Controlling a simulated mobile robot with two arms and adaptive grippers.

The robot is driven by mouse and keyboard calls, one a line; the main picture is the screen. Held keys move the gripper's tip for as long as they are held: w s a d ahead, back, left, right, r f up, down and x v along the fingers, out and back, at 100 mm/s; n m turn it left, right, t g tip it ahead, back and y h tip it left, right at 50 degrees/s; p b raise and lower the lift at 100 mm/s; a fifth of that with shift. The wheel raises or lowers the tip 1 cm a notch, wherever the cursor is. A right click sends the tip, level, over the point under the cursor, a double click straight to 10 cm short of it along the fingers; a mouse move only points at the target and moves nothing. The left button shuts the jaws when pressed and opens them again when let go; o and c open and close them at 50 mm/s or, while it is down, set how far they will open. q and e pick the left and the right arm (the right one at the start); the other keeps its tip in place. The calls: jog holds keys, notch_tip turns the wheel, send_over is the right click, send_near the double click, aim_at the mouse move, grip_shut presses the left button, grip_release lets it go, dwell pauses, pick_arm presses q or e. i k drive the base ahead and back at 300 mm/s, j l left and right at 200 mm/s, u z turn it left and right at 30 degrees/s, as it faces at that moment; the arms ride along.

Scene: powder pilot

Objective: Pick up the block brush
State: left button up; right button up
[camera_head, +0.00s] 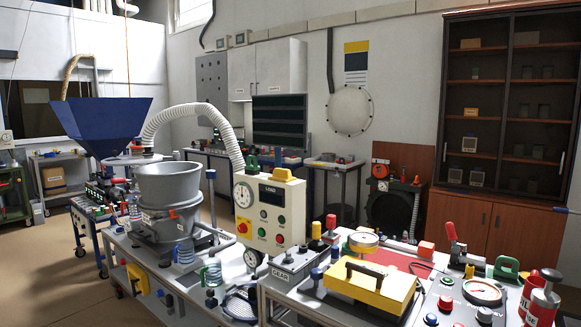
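I cannot surely tell which thing is the block brush. A yellow block-like thing with a dark bar handle (372,284) lies on the front bench, right of centre, and may be it. Its underside is hidden, so I cannot see any bristles. Neither of my grippers shows in the head view, and nothing is seen touching the yellow thing.
A control box with a gauge (270,212) and a grey hopper (168,195) stand on the bench to the left. A gauge panel (482,292), red bottles (541,298) and a red-handled clamp (452,235) crowd the right. Open floor (60,285) lies at left.

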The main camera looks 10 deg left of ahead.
aim_at(253, 169)
jog(key=i+j+z, duration=0.35)
jog(key=j, duration=0.25)
jog(key=i+j+z, duration=0.2)
jog(key=j, duration=0.15)
jog(key=i+j+z, duration=0.2)
jog(key=j, duration=0.15)
jog(key=k, duration=0.1)
